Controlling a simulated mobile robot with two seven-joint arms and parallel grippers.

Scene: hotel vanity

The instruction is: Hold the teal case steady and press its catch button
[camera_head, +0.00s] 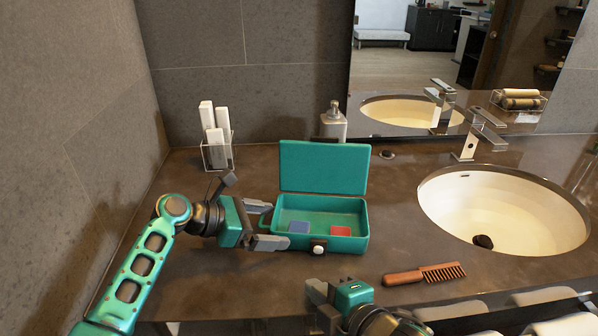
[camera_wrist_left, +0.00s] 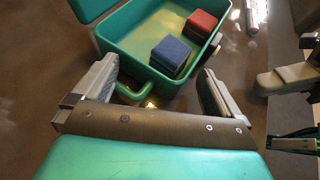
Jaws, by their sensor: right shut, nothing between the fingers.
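The teal case (camera_head: 300,243) stands on the counter with its lid (camera_head: 322,167) raised. A blue block (camera_head: 298,227) and a red block (camera_head: 340,231) lie inside. The pale round catch button (camera_head: 318,249) is on the case's front wall. My left gripper (camera_head: 266,224) is open at the case's left end. In the left wrist view, the case's end handle (camera_wrist_left: 138,95) lies between the spread fingers, with gaps on both sides. My right gripper (camera_head: 316,291) is shut and empty, in front of the case and below the button in the picture.
A wooden comb (camera_head: 425,273) lies right of my right gripper. The sink (camera_head: 500,212) and faucet (camera_head: 472,135) are at the right. A clear holder with white items (camera_head: 217,150) stands back left, and a soap dispenser (camera_head: 333,123) stands behind the lid. Counter between case and sink is clear.

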